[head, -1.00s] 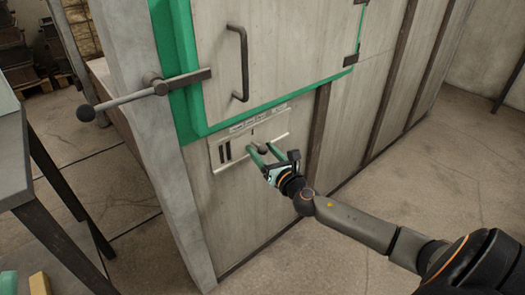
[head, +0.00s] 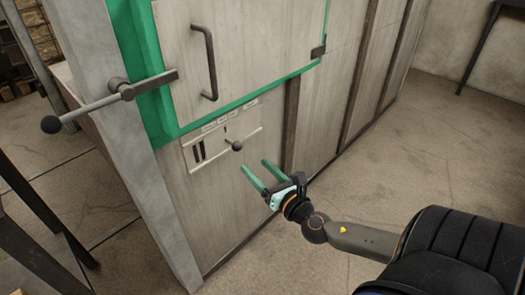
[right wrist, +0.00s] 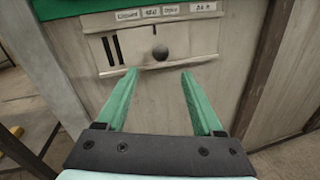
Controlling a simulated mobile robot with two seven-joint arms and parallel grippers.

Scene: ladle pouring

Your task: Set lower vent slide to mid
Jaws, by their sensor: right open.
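The lower vent slide is a pale plate (head: 213,162) low on the grey furnace front, with a dark round knob (head: 237,145) right of its middle. The plate (right wrist: 200,46) and knob (right wrist: 160,53) also show in the right wrist view. Labels (right wrist: 150,12) above are blurred; they seem to read closed, mid and open. A short mark (right wrist: 153,28) sits under the middle label, and the knob appears close below it, slightly right. My right gripper (head: 254,164) is open and empty, its green fingers apart from the knob. In the wrist view the fingertips (right wrist: 159,72) point toward the knob.
Above are the green-framed door (head: 180,50) with a bar handle (head: 211,62) and a latch lever (head: 115,95) with a ball end jutting left. A dark table frame (head: 40,215) stands at the left. The floor (head: 430,150) at the right is clear.

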